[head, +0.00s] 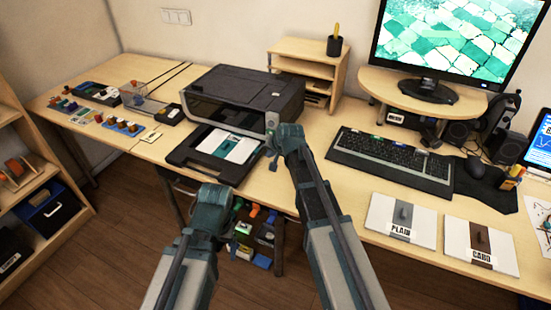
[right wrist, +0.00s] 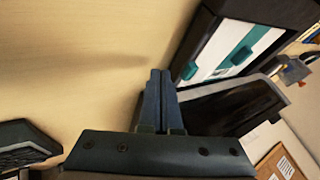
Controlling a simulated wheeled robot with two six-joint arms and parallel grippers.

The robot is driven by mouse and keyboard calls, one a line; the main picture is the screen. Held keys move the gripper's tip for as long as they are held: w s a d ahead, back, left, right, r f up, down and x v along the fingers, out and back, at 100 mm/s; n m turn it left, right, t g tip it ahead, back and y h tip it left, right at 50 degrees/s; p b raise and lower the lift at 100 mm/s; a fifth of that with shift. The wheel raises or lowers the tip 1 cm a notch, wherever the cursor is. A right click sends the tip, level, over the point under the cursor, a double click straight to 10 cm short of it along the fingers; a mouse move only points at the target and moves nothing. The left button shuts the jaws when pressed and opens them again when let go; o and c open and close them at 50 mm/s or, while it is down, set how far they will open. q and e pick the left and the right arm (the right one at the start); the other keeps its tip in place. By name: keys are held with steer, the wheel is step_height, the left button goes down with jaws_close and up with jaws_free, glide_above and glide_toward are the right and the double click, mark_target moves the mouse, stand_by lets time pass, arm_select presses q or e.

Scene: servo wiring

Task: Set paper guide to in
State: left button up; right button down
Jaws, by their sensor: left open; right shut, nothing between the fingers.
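The black printer (head: 243,92) stands on the desk with its paper tray (head: 187,152) pulled out in front. White paper lies in the tray, with a teal guide strip (head: 227,146) across it. The teal guide also shows in the right wrist view (right wrist: 243,48), beyond the fingers. My right gripper (head: 272,162) is just right of the tray, over bare desk. Its fingers (right wrist: 157,92) are shut with nothing between them and look apart from the tray. My left gripper (head: 207,190) is in front of the tray, open; its fingertips are largely hidden by its own wrist.
A keyboard (head: 392,158) lies right of my right arm. Two boards marked PLAIN (head: 395,215) and CARD (head: 485,245) lie at the front right. Small coloured parts (head: 120,125) and a clear box (head: 150,105) are left of the printer. Bare desk lies between tray and keyboard.

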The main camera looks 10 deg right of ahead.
mark_target(256, 153)
arm_select(q)
steer(key=shift+r, duration=0.15)
arm_select(e)
steer(key=shift+w+a+r, duration=0.1)
steer(key=shift+w+a, duration=0.3)
steer(key=shift+a, duration=0.2)
steer(key=shift+w+a+r, duration=0.1)
steer(key=shift+w+a, duration=0.3)
steer(key=shift+a, duration=0.15)
